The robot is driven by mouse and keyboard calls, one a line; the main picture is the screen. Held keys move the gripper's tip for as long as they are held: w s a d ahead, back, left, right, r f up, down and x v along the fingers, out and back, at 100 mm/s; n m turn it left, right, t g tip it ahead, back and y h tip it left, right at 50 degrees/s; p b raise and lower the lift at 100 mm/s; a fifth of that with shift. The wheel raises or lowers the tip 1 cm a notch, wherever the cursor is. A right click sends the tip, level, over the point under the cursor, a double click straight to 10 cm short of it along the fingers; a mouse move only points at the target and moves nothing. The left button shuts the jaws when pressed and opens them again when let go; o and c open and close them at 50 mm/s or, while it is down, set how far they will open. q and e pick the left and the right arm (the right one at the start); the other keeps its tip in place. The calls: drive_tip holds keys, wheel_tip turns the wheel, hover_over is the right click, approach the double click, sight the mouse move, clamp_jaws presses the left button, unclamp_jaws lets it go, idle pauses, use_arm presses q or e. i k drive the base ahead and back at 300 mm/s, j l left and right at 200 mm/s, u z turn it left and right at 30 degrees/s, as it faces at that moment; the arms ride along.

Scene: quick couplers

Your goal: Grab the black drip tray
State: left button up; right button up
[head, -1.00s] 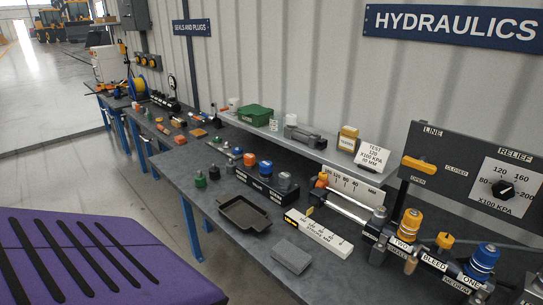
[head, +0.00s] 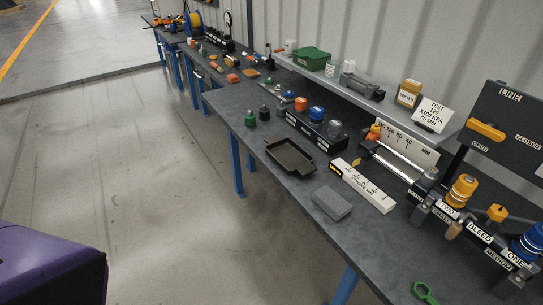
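The black drip tray (head: 291,154) is a shallow, dark, square pan lying flat on the grey workbench, close to its front edge. It looks empty. Neither of my grippers shows in the head view, so I cannot see whether they are open or shut.
A white labelled block (head: 362,186) and a grey block (head: 331,203) lie right of the tray. A black rack (head: 315,131) with coloured caps stands behind it, and a green coupler (head: 250,119) stands to its left. A purple surface (head: 52,262) is at lower left. Open floor lies before the bench.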

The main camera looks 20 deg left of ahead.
sight(290, 156)
drive_tip(key=u, duration=0.5)
drive_tip(key=j+z, duration=0.1)
drive_tip(key=z, duration=0.35)
drive_tip(key=i+j+z, duration=0.1)
drive_tip(key=z, duration=0.35)
drive_tip(key=j+z, duration=0.15)
drive_tip(key=z, duration=0.3)
drive_tip(key=i+j+z, duration=0.1)
drive_tip(key=z, duration=0.35)
drive_tip(key=j+z, duration=0.35)
drive_tip(key=j, duration=0.2)
drive_tip(key=k+j+z, duration=0.15)
drive_tip(key=j+z, duration=0.25)
drive_tip(key=k+j+z, duration=0.1)
drive_tip(key=j, duration=0.3)
drive_tip(key=k+j+z, duration=0.1)
drive_tip(key=j, duration=0.25)
drive_tip(key=k+j+z, duration=0.1)
drive_tip(key=j, duration=0.3)
drive_tip(key=k, duration=0.1)
